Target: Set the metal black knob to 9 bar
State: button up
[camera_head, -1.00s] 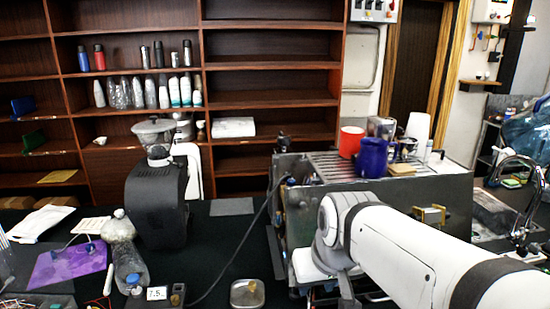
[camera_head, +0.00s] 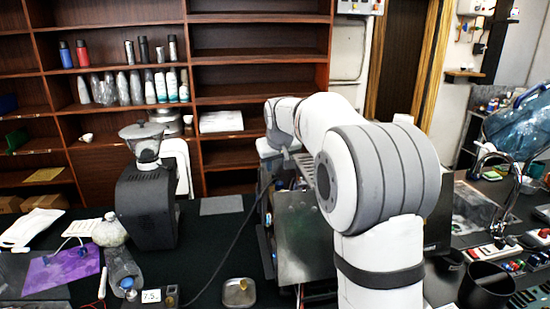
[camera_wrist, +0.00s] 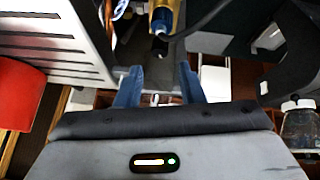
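A small display (camera_head: 151,295) reading about 7.5 stands at the bottom of the head view. A small dark and brass piece (camera_head: 172,290) is beside it; I cannot tell if it is a knob. In the wrist view, a brass-coloured part (camera_wrist: 163,20) with a blue ring and a black end lies beyond my fingertips, apart from them. I cannot tell for sure whether this is the metal black knob. My gripper (camera_wrist: 160,88) has its two blue fingers spread, with nothing held between them. In the head view my arm covers much of the metal brewer (camera_head: 305,240).
A black grinder (camera_head: 148,205) stands left of the brewer. A dark cable runs between them across the black counter. A metal dish (camera_head: 239,292) lies in front. In the wrist view, a red cup (camera_wrist: 20,95) and the brewer's slatted top (camera_wrist: 60,45) are at left.

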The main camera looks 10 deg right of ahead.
aim_at(274, 177)
jog(key=p+x, duration=0.2)
jog(key=x, duration=0.5)
jog(key=shift+w+f, duration=0.15)
jog(key=shift+f, duration=0.1)
jog(key=c, duration=0.7)
jog(key=m+b, duration=0.1)
jog(key=m+h+b, duration=0.1)
jog(key=m+h, duration=0.1)
jog(key=shift+w+a+f+m+g+b, duration=0.1)
jog(key=shift+a+f+m+g+b, duration=0.05)
jog(key=shift+a+m+g+b, duration=0.2)
jog(key=shift+d+m+h, duration=0.1)
jog(key=shift+m+h, duration=0.3)
jog(key=shift+m, duration=0.25)
